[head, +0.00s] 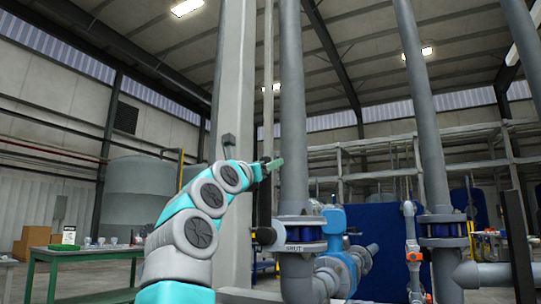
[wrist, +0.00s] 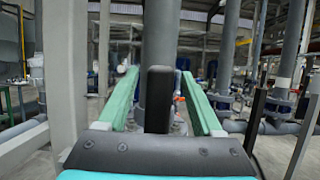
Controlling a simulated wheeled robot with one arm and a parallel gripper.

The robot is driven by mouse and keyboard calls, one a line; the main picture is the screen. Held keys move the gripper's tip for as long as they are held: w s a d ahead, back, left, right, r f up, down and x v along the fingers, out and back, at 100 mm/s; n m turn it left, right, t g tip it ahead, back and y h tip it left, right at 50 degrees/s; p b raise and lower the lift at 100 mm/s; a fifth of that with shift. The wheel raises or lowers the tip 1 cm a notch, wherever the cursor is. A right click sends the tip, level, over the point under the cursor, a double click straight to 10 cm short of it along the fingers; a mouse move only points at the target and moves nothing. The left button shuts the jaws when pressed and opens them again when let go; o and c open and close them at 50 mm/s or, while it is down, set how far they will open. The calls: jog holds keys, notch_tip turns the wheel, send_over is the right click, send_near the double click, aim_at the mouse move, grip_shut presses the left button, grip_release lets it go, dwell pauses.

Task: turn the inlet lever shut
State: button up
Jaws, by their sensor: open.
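The inlet lever is a black upright bar (head: 264,205) just left of a large grey vertical pipe, with a dark hub at its lower end. A plate reading SHUT (head: 300,248) sits to the right of the hub, by a blue-ringed pipe flange. My gripper (head: 272,165) is at the lever's upper end. In the wrist view the dark grip of the lever (wrist: 160,95) stands upright between the two green fingers of my gripper (wrist: 159,76). The fingers are open, with a visible gap on each side of the grip. The depth between fingertips and grip is hard to judge.
A pale square column (head: 232,120) rises behind my arm. The grey pipe (head: 292,120) stands close right of the lever, with a blue pump-like unit (head: 336,222) beyond. A green table (head: 85,256) is at far left. A second pipe (head: 428,130) stands to the right.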

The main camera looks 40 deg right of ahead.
jog(key=p+x, duration=0.1)
jog(key=x, duration=0.2)
grip_shut()
dwell(0.6)
dwell(0.9)
